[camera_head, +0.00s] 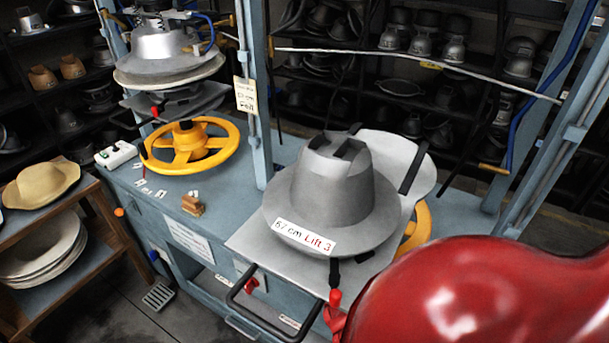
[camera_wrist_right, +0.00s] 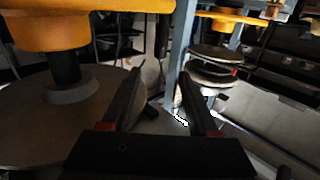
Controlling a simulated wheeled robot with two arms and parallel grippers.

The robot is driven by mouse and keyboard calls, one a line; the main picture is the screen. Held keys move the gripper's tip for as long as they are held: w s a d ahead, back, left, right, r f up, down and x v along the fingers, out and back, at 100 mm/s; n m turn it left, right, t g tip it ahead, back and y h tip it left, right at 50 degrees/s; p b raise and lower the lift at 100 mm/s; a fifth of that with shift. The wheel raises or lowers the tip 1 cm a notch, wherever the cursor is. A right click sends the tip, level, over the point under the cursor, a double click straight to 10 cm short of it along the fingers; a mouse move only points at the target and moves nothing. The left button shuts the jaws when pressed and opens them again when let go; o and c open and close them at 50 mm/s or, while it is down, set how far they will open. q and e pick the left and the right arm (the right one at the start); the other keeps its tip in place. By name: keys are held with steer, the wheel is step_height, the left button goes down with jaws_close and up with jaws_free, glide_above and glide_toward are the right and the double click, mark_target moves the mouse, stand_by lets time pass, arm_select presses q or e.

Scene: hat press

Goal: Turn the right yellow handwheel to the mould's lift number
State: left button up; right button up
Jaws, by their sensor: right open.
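The grey metal mould (camera_head: 335,185), shaped like a hat, sits on a flat plate in the head view. Its label (camera_head: 303,237) ends in "Lift 3". The right yellow handwheel (camera_head: 418,228) shows only as a small arc behind the mould plate; the rest is hidden. In the right wrist view a large yellow wheel part (camera_wrist_right: 50,33), seemingly that handwheel, fills the upper left above a dark shaft. My right gripper (camera_wrist_right: 161,75) is open, with nothing visible between its fingers, beside and below this wheel part. My left gripper is not in view.
The left yellow handwheel (camera_head: 214,150) stands on the blue bench under the left press. A blue upright post (camera_head: 256,90) stands between the presses. A black handle bar (camera_head: 262,318) juts from the plate's front. A glossy red shape covers the lower right.

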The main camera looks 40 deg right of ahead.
steer(key=p+x, duration=0.2)
steer(key=x, duration=0.9)
steer(key=shift+a+p, duration=0.1)
steer(key=shift+p, duration=0.3)
steer(key=shift+w+d+f, duration=0.1)
steer(key=shift+w+d, duration=0.1)
steer(key=shift+w, duration=0.2)
jaws_close()
stand_by(0.4)
